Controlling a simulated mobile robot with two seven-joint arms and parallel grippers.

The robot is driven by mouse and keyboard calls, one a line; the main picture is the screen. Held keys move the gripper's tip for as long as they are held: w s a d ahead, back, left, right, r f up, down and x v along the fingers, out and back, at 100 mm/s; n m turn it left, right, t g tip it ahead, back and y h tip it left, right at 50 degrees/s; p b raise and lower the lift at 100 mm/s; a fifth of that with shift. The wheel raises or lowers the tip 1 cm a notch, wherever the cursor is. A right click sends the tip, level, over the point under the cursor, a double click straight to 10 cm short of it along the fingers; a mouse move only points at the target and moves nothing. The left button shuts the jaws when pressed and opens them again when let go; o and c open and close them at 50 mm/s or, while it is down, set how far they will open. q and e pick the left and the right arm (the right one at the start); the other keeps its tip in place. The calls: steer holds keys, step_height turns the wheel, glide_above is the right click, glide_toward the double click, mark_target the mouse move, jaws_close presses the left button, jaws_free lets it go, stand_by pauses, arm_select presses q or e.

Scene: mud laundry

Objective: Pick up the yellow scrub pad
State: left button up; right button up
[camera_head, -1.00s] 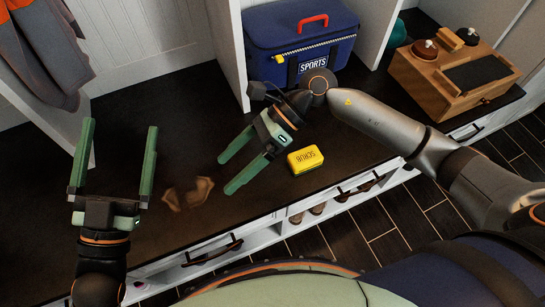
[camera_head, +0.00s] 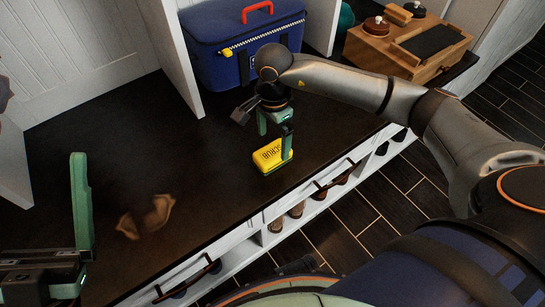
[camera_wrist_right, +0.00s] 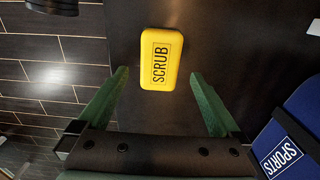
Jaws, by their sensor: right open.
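The yellow scrub pad (camera_head: 266,157), marked SCRUB, lies flat on the dark bench top near its front edge. My right gripper (camera_head: 276,140) points down over the pad, its green fingers open. One finger covers part of the pad's right end in the head view. In the right wrist view the pad (camera_wrist_right: 160,58) shows between and just ahead of the two open fingertips, with a gap on each side. My left gripper (camera_head: 62,215) is at the left edge, with one upright finger in view and its other finger out of frame; it holds nothing visible.
A blue SPORTS cooler bag (camera_head: 225,50) stands behind the right gripper. A wooden box (camera_head: 400,45) with knobs is at the back right. A brown crumpled item (camera_head: 147,217) lies on the bench to the left. Shelves with shoes are below the front edge.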

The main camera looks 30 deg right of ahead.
mark_target(274, 151)
step_height(274, 151, down, 6)
steer(key=shift+d+r+b, duration=0.1)
steer(key=shift+r+b, duration=0.15)
steer(key=shift+b, duration=0.85)
steer(key=c, duration=1.3)
